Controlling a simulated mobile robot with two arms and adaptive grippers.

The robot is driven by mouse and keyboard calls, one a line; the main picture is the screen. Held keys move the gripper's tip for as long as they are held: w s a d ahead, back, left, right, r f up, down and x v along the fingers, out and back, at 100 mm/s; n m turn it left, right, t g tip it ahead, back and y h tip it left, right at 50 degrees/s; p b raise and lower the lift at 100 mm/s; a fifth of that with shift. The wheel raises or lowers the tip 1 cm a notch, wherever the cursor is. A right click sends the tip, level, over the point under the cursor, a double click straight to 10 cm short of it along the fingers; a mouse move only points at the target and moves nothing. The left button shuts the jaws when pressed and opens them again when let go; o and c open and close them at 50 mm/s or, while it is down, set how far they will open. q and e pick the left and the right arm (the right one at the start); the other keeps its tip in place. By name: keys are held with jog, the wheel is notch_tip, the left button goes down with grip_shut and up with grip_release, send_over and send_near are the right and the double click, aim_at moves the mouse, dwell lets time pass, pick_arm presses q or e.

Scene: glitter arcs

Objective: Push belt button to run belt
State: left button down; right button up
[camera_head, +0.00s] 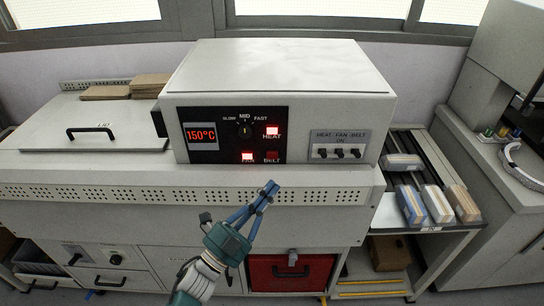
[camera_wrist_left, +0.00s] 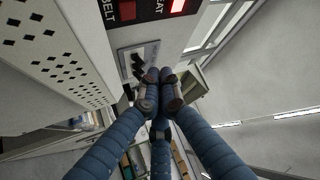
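The machine's control box (camera_head: 278,70) has a black panel with lit HEAT (camera_head: 272,132) and FAN (camera_head: 247,156) squares. The BELT square (camera_head: 272,156) is dark red and unlit. To the right, a plate (camera_head: 339,146) labelled HEAT, FAN, BELT carries black toggles; the BELT toggle (camera_head: 355,153) is rightmost. My left gripper (camera_head: 268,191) is in front of the machine, below the BELT square and left of the toggles, apart from both in the head view. Its blue fingers meet at the tips with nothing between them. In the left wrist view the fingertips (camera_wrist_left: 158,76) partly cover the toggle plate (camera_wrist_left: 136,62).
A perforated ledge (camera_head: 180,195) runs along the machine's front below the panel. A conveyor (camera_head: 418,150) at right bears several small boxes. A lidded hatch (camera_head: 90,125) is at left. A red drawer (camera_head: 290,273) is below. Open air lies in front of the panel.

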aim_at(272, 155)
pick_arm(q)
jog(key=w+b, duration=0.3)
jog(key=w, duration=0.4)
jog(key=shift+w+f, duration=0.15)
jog(key=shift+w+b, duration=0.3)
jog(key=shift+w, duration=0.35)
jog(key=shift+w, duration=0.1)
dwell(0.7)
jog(key=shift+w+b, duration=0.3)
jog(key=shift+w, duration=0.05)
